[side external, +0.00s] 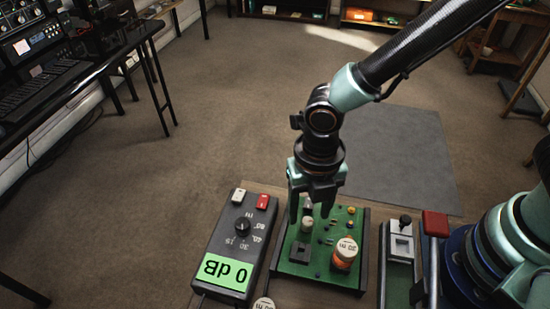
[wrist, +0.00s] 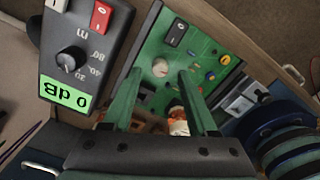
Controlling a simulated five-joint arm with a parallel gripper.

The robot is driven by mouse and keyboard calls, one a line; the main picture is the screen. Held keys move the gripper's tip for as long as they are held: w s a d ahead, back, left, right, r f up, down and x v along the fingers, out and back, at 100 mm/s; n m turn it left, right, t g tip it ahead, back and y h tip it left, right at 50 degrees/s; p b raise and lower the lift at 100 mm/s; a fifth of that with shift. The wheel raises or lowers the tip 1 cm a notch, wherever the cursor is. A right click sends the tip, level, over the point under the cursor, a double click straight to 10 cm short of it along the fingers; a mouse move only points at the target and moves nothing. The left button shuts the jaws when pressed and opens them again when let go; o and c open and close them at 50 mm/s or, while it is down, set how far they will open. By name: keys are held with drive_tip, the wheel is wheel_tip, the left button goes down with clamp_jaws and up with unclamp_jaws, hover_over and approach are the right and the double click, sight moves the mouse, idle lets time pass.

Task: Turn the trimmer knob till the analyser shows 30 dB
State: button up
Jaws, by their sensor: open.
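The analyser (side external: 236,238) is a dark grey box left of the green board; its lit green display (side external: 222,271) reads 0 dB, upside down in the picture. The display also shows in the wrist view (wrist: 67,97). A pale round knob (side external: 307,224), apparently the trimmer, stands on the green circuit board (side external: 325,269). In the wrist view this knob (wrist: 160,68) lies just beyond and between the fingertips. My gripper (side external: 310,212) points down over the board, its fingers apart and holding nothing. Whether a finger touches the knob is unclear.
An orange part with a white top (side external: 345,251) stands up from the board, right of the pale knob. A tray with a small grey fixture (side external: 401,243) lies right of the board.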

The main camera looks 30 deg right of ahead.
sight(307, 224)
drive_tip(key=shift+f, duration=1.25)
clamp_jaws()
